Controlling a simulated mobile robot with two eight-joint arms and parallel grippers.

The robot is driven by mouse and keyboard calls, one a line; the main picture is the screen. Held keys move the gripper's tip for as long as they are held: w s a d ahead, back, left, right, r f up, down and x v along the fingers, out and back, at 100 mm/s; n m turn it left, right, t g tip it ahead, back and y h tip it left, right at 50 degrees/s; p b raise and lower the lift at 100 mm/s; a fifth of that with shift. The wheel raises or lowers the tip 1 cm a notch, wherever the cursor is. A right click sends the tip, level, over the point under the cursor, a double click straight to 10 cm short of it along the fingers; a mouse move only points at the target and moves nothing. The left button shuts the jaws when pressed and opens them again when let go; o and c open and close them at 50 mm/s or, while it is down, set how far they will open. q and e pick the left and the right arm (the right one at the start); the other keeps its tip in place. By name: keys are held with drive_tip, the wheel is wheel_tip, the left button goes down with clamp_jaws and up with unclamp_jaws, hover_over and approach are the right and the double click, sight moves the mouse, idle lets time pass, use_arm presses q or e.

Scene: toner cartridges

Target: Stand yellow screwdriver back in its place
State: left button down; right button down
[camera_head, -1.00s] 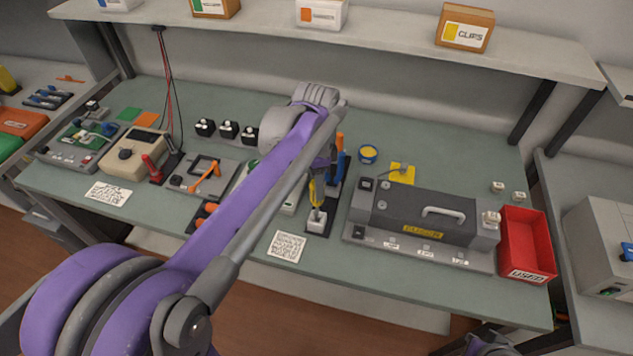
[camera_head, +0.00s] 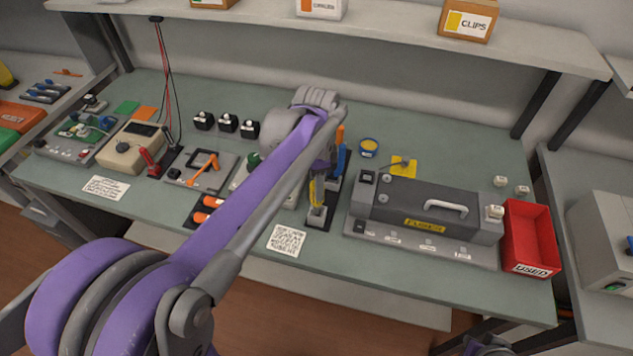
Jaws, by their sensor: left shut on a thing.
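The yellow screwdriver (camera_head: 317,192) is upright in my left gripper (camera_head: 319,182), which is shut on it. Its lower end is at a pale grey holder block (camera_head: 316,217) on a dark strip at the table's front middle. I cannot tell whether the tip is inside the block. My left forearm hides the screwdriver's top and part of the gripper. A blue-handled tool (camera_head: 342,160) and an orange one (camera_head: 340,134) stand just behind to the right. My right gripper is not in view; only a bit of my right arm shows at the bottom edge.
A dark grey fuser unit (camera_head: 425,210) and a red USED bin (camera_head: 530,240) stand to the right. Orange-handled tools (camera_head: 207,209) lie left of my forearm. A printed code card (camera_head: 287,240) lies in front. A shelf (camera_head: 380,45) runs above the back.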

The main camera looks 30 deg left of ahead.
use_arm(q)
drive_tip(key=shift+f+b, duration=0.35)
drive_tip(key=shift+f, duration=0.35)
drive_tip(key=shift+f+b, duration=0.4)
drive_tip(key=shift+f, duration=0.35)
idle(0.8)
drive_tip(key=shift+c, duration=1.7)
unclamp_jaws()
wheel_tip(320, 180, up, 11)
drive_tip(key=shift+f+p, duration=0.1)
drive_tip(key=shift+p, duration=0.3)
